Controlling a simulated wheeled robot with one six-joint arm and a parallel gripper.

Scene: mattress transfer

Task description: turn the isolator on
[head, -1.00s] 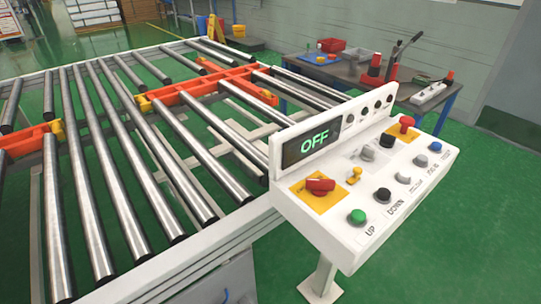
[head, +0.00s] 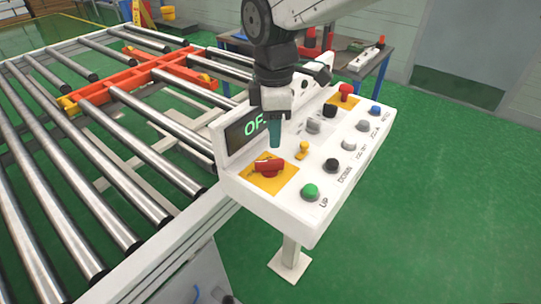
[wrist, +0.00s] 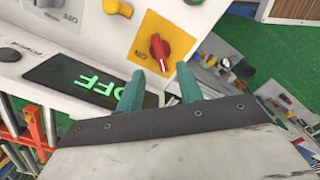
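The isolator is a red rotary knob (head: 268,166) on a yellow square plate (head: 264,184), at the near left corner of the white control panel (head: 305,200). The wrist view shows the knob (wrist: 160,50) just beyond the fingertips, with an ON label beside it on the yellow plate. The panel's display (wrist: 88,82) reads OFF in green; in the head view my arm partly covers it. My gripper (head: 275,140) points down above the knob's far side. Its two teal fingers (wrist: 160,92) are apart with nothing between them. They do not appear to touch the knob.
A yellow key-like switch (head: 302,149), a green button (head: 310,191), a black button (head: 332,165) and other controls sit close by. A red button (head: 346,89) stands at the panel's far end. The roller conveyor (head: 110,160) borders the panel on the left. Green floor is clear on the right.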

